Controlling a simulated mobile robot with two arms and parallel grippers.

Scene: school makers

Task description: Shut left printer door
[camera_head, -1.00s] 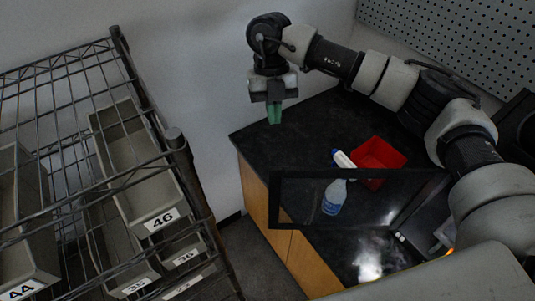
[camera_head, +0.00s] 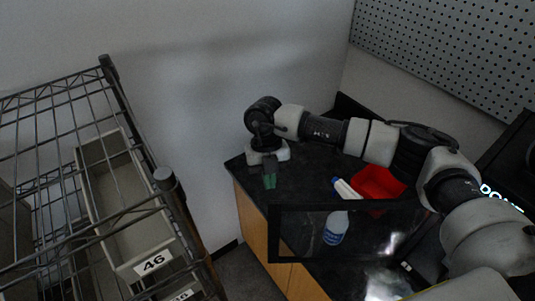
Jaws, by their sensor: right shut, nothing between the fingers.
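The printer door (camera_head: 275,232) is a clear pane in a black frame. It stands open, swung out to the left over the black counter (camera_head: 310,180). The printer (camera_head: 510,165) is at the right edge, mostly hidden behind my right arm; part of a lit word shows on it. My right gripper (camera_head: 269,181), with green fingertips, points down and is shut and empty. In the picture it is just above the door's free left end, apart from the frame. My left gripper is not in view.
A red bin (camera_head: 380,183) and a white-and-blue spray bottle (camera_head: 336,228) are on the counter; the bottle shows through the door pane. A wire rack (camera_head: 110,75) with grey bins stands at the left. A pegboard (camera_head: 450,50) is on the back wall.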

